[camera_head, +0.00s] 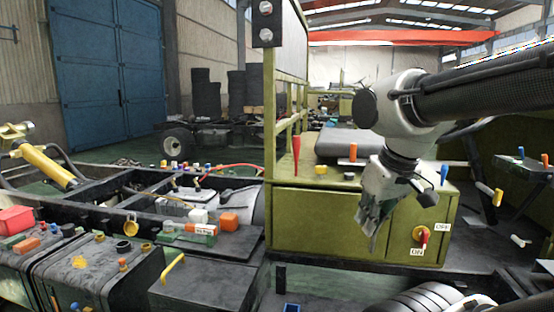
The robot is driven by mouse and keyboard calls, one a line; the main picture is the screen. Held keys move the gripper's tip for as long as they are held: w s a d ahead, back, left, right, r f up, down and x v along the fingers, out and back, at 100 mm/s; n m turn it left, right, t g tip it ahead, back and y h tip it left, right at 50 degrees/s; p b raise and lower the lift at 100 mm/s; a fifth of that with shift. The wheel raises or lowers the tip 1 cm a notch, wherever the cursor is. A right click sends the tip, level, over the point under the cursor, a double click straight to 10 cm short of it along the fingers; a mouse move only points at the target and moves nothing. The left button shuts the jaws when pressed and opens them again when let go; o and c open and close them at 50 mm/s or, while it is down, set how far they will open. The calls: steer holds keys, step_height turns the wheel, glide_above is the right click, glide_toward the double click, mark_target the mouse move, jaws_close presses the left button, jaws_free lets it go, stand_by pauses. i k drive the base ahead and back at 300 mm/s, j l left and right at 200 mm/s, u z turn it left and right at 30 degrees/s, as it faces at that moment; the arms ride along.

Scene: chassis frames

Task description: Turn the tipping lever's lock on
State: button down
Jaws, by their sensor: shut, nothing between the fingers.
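A rotary switch with a red handle on a yellow round plate (421,236) is on the front of the olive-green cabinet (315,220). A white OFF label (443,227) is at its upper right and a white ON label (417,252) is below it. The handle is too small to tell which label it points to. A red lever (296,154) stands upright at the cabinet's left and a blue lever (444,174) at its right. I cannot tell which is the tipping lever. My gripper (373,222) is shut and empty, pointing down, left of the switch and apart from it.
An orange-handled part (353,154) and a dark seat-like pad (348,141) are on the cabinet top. A chassis frame with many small coloured parts fills the left. A yellow handle (172,268) stands on a dark box at front left. Dark cylinders (430,300) lie at the bottom right.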

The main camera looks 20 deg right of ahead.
mark_target(321, 171)
steer(key=z, duration=1.95)
steer(key=u, duration=1.35)
steer(key=i+j+u, duration=0.25)
steer(key=i+j, duration=0.05)
steer(key=i, duration=0.05)
